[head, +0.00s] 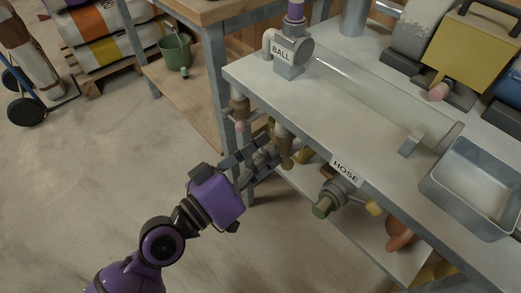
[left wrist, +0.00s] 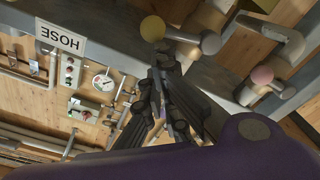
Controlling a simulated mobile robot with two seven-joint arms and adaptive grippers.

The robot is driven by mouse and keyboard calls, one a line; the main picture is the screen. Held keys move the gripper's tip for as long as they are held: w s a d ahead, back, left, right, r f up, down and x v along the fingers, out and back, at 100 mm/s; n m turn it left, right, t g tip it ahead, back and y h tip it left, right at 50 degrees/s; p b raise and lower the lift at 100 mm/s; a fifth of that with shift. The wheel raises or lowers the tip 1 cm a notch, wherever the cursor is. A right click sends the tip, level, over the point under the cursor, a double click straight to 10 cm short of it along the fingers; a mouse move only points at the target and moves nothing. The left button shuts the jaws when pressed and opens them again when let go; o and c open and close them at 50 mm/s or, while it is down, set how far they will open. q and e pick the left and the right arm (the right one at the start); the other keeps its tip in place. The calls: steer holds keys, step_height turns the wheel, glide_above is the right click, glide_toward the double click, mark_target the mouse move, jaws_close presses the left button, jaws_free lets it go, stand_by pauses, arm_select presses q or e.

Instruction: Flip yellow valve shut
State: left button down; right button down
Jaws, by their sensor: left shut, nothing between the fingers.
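In the left wrist view a yellow ball knob (left wrist: 152,28) sits at the end of a grey valve lever under the table edge. A yellow knob (head: 303,156) shows in the head view beneath the white table's front edge, partly hidden; it is likely the same one. My left gripper (head: 268,152) is shut and empty, just in front of the hanging brass fittings and left of the yellow knob. In the left wrist view its fingertips (left wrist: 165,68) are close below the yellow ball; whether they touch cannot be told. My right gripper is not in view.
A pink knob (head: 240,126) hangs from a brass fitting left of my gripper. The HOSE sign (head: 345,172) and hose outlet (head: 328,198) are to the right, with another yellow knob (head: 374,208). The white tabletop (head: 330,125) overhangs the fittings. The floor (head: 90,190) at left is clear.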

arm_select(q)
steer(key=shift+s+d+f+m+b, duration=0.2)
steer(key=shift+f+m+b, duration=0.1)
steer(key=shift+m, duration=0.3)
steer(key=shift+s+d+f+m+b, duration=0.15)
steer(key=shift+m+b, duration=0.15)
steer(key=shift+m, duration=0.3)
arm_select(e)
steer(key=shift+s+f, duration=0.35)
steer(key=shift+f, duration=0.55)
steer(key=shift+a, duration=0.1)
